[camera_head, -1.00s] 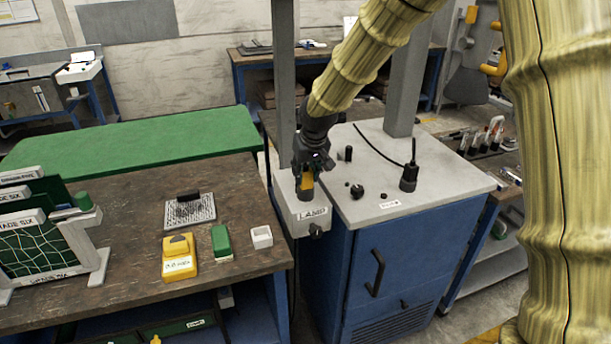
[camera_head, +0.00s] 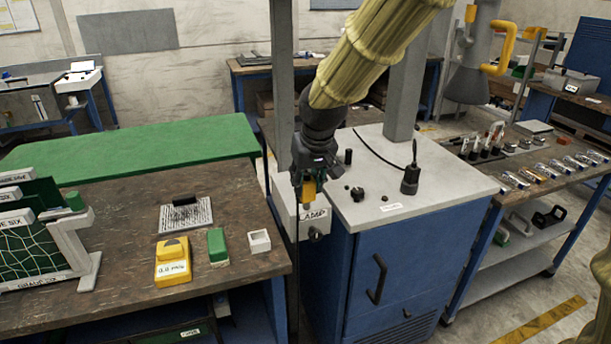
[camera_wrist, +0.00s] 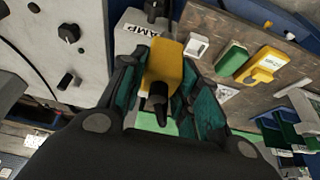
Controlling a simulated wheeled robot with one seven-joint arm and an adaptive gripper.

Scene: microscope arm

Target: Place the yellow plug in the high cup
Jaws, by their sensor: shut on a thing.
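My gripper (camera_head: 308,181) is shut on the yellow plug (camera_head: 308,193) and holds it in the air by the front left corner of the blue cabinet, near the lamp box. In the wrist view the yellow plug (camera_wrist: 168,62) sits between the two teal-padded fingers, with a dark stub pointing towards the camera. A small white square cup (camera_head: 259,241) stands on the brown bench, left of and below my gripper. I see no label that marks a cup as the high one, so I cannot tell which it is.
The grey-topped blue cabinet (camera_head: 372,262) carries knobs and a black plug on a cable. The lamp box (camera_head: 315,221) sits on its left side. A yellow box (camera_head: 173,262), a green block (camera_head: 217,247) and a white-and-green stand are on the brown bench (camera_head: 130,215). A grey post rises behind my gripper.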

